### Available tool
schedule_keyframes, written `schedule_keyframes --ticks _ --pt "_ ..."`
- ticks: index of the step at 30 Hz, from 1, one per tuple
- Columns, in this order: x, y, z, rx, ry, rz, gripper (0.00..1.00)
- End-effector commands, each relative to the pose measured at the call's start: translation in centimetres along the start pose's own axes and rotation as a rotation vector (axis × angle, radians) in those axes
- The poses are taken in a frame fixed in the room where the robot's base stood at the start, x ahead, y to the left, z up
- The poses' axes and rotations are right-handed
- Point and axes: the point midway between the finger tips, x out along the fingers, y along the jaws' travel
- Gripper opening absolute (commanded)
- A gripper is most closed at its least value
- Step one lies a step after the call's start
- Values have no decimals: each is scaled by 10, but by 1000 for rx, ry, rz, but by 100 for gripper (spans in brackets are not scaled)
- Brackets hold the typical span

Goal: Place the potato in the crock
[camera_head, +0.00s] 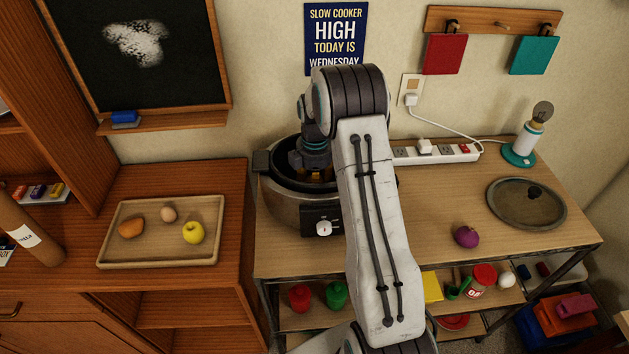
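The crock is the dark bowl of the slow cooker (290,205) on the wooden table. It is uncovered, and my arm hides its right part. My gripper (316,174) points down into the crock's mouth. Its fingers are mostly hidden, with a small yellowish patch beside them that I cannot identify. I cannot tell whether it holds anything. No potato can be named for certain. On the wooden tray (160,262) at left lie an orange-brown oblong item (131,228), a small tan round item (169,213) and a yellow apple-like fruit (193,232).
The glass lid (526,204) lies on the table at right, with a purple onion-like item (466,237) left of it. A power strip (435,154) and a lamp (528,140) stand along the back. Shelves below hold jars and other items.

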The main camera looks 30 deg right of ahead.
Motion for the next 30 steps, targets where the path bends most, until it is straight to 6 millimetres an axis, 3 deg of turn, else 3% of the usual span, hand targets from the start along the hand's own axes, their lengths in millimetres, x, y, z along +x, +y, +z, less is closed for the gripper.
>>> schedule_keyframes --ticks 5,6,13,24,30 --pt "2 0 0 0 0 1 18" --pt "1 0 0 0 0 0 57" --pt "1 0 0 0 0 0 78" --pt "-3 1 0 0 0 2 78" --pt "-26 1 0 0 1 6 78"
